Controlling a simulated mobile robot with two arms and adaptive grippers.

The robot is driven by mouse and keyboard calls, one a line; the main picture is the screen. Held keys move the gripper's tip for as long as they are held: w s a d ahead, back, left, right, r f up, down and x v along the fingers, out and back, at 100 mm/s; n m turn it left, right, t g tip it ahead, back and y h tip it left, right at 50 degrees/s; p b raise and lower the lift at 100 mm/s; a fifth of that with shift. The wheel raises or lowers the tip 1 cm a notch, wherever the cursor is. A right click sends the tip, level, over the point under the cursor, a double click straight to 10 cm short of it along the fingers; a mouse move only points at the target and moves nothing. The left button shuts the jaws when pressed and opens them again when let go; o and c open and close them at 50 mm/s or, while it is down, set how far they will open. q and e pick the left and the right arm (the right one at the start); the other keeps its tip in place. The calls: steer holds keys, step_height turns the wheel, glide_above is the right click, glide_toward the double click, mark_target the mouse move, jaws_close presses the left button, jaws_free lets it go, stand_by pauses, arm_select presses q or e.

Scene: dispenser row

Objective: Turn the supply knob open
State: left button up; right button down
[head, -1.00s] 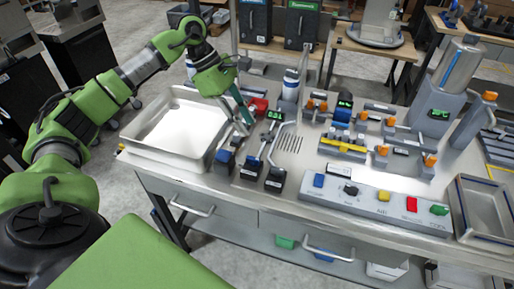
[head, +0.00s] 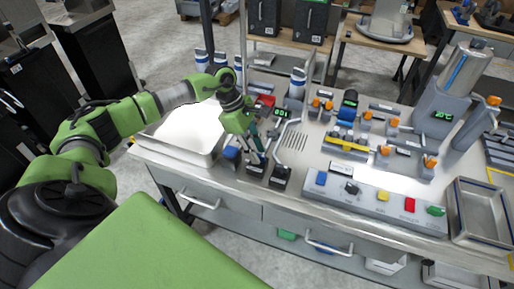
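I cannot tell which part is the supply knob, as the labels are too small to read. Several orange knobs (head: 430,161) sit on grey valve blocks at the right of the bench, and a black knob (head: 351,188) is on the sloped front panel (head: 332,188). My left gripper (head: 259,155) points down over the row of small dispensers, close above a black-fronted one (head: 256,169). Its fingers are small and dark against the dispensers, so their opening and any contact are unclear. My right gripper is not in view.
A metal tray (head: 204,158) lies at the bench's left. Blue-and-white bottles (head: 297,83) stand behind. The panel carries blue, yellow, red and green buttons (head: 436,211). A tall grey machine (head: 441,98) and another tray (head: 452,226) are at the right.

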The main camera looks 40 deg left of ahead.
arm_select(q)
steer(key=shift+d+f, duration=0.1)
steer(key=shift+f, duration=0.25)
jaws_close()
